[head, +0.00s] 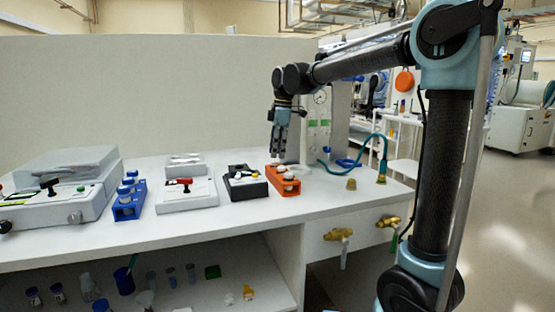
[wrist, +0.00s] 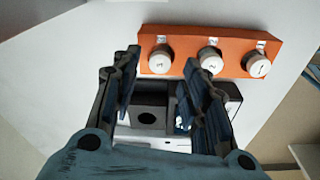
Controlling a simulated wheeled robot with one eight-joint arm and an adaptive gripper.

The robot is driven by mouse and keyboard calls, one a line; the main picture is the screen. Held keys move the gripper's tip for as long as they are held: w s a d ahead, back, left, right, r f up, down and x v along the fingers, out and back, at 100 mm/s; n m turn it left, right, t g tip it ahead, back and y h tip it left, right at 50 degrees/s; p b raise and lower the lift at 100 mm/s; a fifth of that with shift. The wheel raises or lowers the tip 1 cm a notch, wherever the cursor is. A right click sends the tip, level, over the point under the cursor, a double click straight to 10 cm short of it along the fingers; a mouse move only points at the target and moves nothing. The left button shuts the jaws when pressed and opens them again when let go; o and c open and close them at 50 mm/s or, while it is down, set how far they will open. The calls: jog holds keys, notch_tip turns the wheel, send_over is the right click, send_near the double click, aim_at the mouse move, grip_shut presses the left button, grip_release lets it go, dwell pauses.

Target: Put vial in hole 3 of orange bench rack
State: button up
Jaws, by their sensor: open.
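The orange bench rack (head: 284,181) stands on the white bench, and in the wrist view (wrist: 228,45) it lies beyond my fingertips. Three round white tops show in it: left (wrist: 160,58), middle (wrist: 209,58) and right (wrist: 258,66). They bear small dark marks that look like numbers; I cannot tell for sure whether they are vial caps. My gripper (head: 277,152) points down above the rack's far end. It also shows in the wrist view (wrist: 163,65), open, with nothing held between its fingers. Which vial the task means is unclear.
A dark block (head: 245,184) with a hole and small items stands left of the orange rack. Further left are a white device with a red handle (head: 186,194) and a blue rack (head: 128,201). A small tan stopper (head: 351,184) and a teal hose (head: 368,137) are on the right.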

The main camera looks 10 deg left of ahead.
notch_tip(320, 180, up, 8)
jog(key=d, duration=0.1)
jog(key=shift+w+r, duration=0.15)
dwell(0.4)
